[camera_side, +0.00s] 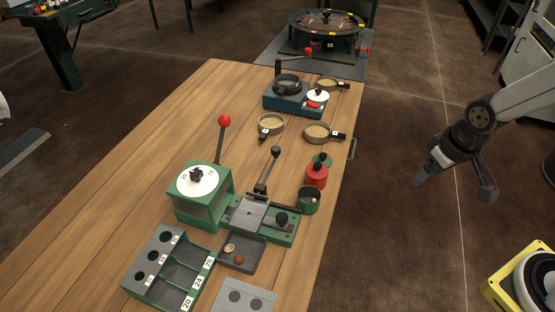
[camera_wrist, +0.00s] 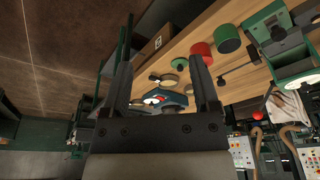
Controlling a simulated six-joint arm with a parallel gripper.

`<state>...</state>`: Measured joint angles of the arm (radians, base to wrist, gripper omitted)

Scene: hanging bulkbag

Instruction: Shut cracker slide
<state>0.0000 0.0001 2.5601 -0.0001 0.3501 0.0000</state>
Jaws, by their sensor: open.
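The green cracker (camera_side: 204,190) stands on the wooden bench with a white dial on its box and a red-knobbed lever. I cannot tell clearly how far the slide is open. Part of a green device, likely the cracker, shows at the right of the wrist view (camera_wrist: 290,45). My gripper (camera_side: 454,185) is open and empty, off the bench's right side, well apart from the cracker; its two fingers also show in the wrist view (camera_wrist: 160,40).
A red jar (camera_side: 316,176) and a green cup (camera_side: 308,201) stand near the bench's right edge, close to the slide. A tray (camera_side: 242,254) with nut pieces and a numbered green rack (camera_side: 168,268) lie in front. Several pans and a teal scale (camera_side: 292,100) stand behind.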

